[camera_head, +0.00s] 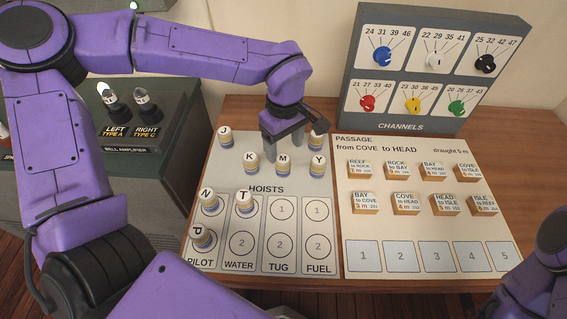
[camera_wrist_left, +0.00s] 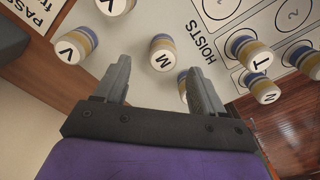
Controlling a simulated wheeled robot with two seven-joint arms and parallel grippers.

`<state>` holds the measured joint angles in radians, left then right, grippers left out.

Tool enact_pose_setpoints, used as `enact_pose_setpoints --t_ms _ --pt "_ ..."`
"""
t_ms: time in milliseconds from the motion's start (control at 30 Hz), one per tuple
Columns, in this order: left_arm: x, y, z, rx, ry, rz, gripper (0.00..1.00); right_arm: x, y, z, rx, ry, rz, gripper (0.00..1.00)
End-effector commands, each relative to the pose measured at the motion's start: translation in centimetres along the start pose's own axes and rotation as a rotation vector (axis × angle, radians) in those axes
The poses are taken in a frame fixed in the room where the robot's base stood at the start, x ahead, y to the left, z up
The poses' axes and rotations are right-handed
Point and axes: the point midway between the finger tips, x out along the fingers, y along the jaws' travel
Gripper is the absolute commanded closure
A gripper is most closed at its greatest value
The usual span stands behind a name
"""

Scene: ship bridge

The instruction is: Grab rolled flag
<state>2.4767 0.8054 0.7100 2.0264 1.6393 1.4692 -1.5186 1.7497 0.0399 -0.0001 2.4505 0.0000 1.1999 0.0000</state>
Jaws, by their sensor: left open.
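The rolled flags are short cream, blue and tan cylinders with letters on top. Flags N (camera_head: 208,200), T (camera_head: 244,202) and P (camera_head: 202,236) stand lower left. My left gripper (camera_head: 283,146) is open and empty, pointing down just behind M. In the left wrist view, M (camera_wrist_left: 163,54) shows beyond the open fingertips (camera_wrist_left: 158,70); one finger partly hides another flag. My right gripper is out of view.
The hoists board (camera_head: 268,188) has circled slots for pilot, water, tug and fuel. To its right lies a passage board (camera_head: 385,225) with several small blocks. A grey channels box (camera_head: 430,70) with colored knobs stands behind. A bell amplifier console (camera_head: 125,130) is at left.

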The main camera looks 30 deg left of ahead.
Motion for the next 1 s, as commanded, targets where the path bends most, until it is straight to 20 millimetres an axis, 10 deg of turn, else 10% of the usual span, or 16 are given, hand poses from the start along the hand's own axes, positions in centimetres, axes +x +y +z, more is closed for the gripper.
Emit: enact_pose_setpoints --t_ms 400,667,867,1000 --pt "6.2 -0.5 0.2 0.006 0.000 -0.003 0.30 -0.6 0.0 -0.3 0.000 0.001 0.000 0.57" --pt "6.7 -0.5 0.2 0.006 0.000 0.000 0.30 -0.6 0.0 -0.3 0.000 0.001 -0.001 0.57" --pt "6.7 -0.5 0.2 0.005 0.000 0.000 0.90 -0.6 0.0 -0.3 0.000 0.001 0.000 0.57" --pt "6.6 -0.5 0.2 0.005 0.000 0.000 0.90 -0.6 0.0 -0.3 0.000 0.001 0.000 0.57"
